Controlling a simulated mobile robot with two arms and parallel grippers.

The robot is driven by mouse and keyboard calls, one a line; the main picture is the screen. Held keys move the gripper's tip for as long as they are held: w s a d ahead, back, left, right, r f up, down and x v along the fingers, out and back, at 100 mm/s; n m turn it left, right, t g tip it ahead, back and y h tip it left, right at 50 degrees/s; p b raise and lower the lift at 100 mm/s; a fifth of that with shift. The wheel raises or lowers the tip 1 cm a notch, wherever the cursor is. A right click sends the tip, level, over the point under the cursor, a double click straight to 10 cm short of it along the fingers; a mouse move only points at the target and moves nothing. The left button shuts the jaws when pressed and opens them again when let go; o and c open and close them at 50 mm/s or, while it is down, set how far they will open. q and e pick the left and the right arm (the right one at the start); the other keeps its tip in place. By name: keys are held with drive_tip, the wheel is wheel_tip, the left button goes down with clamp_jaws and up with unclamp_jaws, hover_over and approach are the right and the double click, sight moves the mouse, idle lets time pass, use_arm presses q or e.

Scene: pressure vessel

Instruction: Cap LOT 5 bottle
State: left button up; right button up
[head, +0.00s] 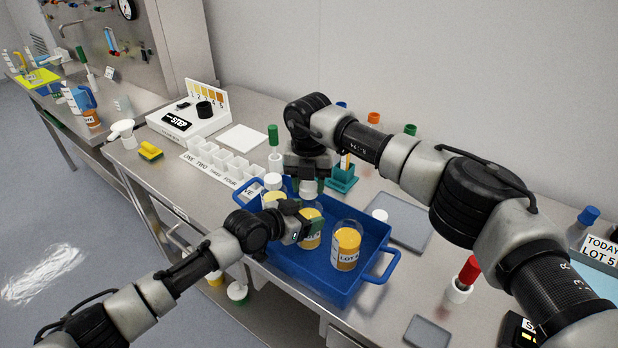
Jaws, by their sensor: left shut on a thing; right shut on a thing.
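A blue tray (300,278) holds several bottles of amber liquid. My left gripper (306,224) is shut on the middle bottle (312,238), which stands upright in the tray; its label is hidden. My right gripper (309,178) is shut on a white cap (310,188), just above that bottle. I cannot tell whether cap and bottle touch. A bottle (346,247) with a LOT label, its number unclear, stands to the right with a clear rounded top. A white-capped bottle (273,190) is at the tray's left end. Another white cap (380,215) lies by the tray's back right edge.
A grey mat (402,222) lies behind the tray. A teal rack (342,178) stands behind my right gripper.

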drive_tip(key=shift+f, duration=0.1)
idle(0.3)
drive_tip(key=shift+f, duration=0.75)
drive_tip(key=shift+f, duration=0.6)
use_arm(q)
drive_tip(key=c, duration=0.5)
drive_tip(key=shift+o, duration=0.2)
use_arm(e)
drive_tip(key=m, duration=0.3)
drive_tip(key=shift+d+m, duration=0.1)
drive_tip(key=shift+m, duration=0.2)
drive_tip(key=m, duration=0.4)
drive_tip(key=shift+s+d, duration=0.1)
drive_tip(key=m, duration=0.4)
drive_tip(key=shift+s+m, duration=0.1)
drive_tip(key=shift+m, duration=0.2)
drive_tip(key=m, duration=0.4)
drive_tip(key=shift+s+m, duration=0.1)
drive_tip(key=shift+m, duration=0.2)
